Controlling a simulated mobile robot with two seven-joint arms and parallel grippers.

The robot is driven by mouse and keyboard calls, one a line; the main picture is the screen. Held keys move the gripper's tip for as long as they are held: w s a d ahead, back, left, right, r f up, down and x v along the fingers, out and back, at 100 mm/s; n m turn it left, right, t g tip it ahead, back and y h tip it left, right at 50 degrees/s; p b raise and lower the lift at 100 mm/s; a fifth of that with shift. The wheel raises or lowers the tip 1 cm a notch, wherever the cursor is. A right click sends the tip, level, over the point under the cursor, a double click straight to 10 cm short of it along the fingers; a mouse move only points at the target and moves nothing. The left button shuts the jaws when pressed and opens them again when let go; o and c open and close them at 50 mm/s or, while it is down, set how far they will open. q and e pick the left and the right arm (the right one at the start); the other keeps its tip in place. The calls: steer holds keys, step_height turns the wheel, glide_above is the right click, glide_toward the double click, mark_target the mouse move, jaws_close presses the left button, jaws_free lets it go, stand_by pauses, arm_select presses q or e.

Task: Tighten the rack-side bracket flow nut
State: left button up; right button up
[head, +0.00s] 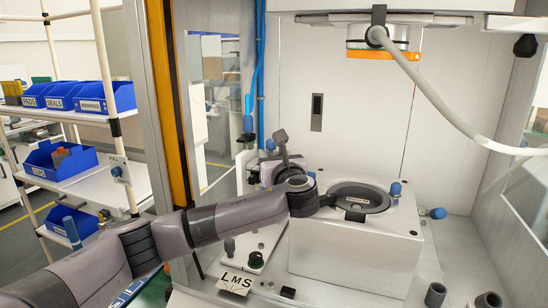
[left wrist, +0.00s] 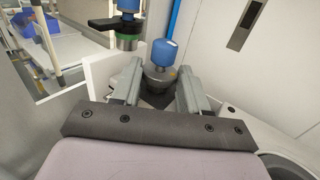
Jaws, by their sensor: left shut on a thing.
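My left gripper (left wrist: 158,84) points at a fitting with a blue cap (left wrist: 165,52) and a grey metal body (left wrist: 160,77). Its two fingers stand on either side of the grey body and are shut on it; the blue cap rises above the fingertips. This looks like the bracket flow nut. In the head view, the left gripper (head: 266,168) is at the back left of the press, largely hidden behind my wrist, and the blue cap (head: 270,145) shows just above it. My right gripper is in neither view.
Another blue-topped fitting (left wrist: 128,42) with a green ring is close by on the left. The white press block (head: 350,243) with a round dark plate (head: 358,198) stands right of my wrist. A hose (head: 440,105) hangs above. A shelf rack (head: 90,185) with blue bins is at left.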

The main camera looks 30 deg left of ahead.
arm_select(q)
steer(key=shift+s+a+m+t+h, duration=0.1)
steer(key=shift+m+t+h, duration=0.5)
steer(key=shift+t+h, duration=0.1)
steer(key=shift+s+a+m+t+h, duration=0.1)
steer(key=shift+m+t+h, duration=0.5)
steer(key=shift+h, duration=0.1)
steer(key=o, duration=1.1)
steer(key=shift+b+v, duration=0.6)
steer(key=shift+v, duration=3)
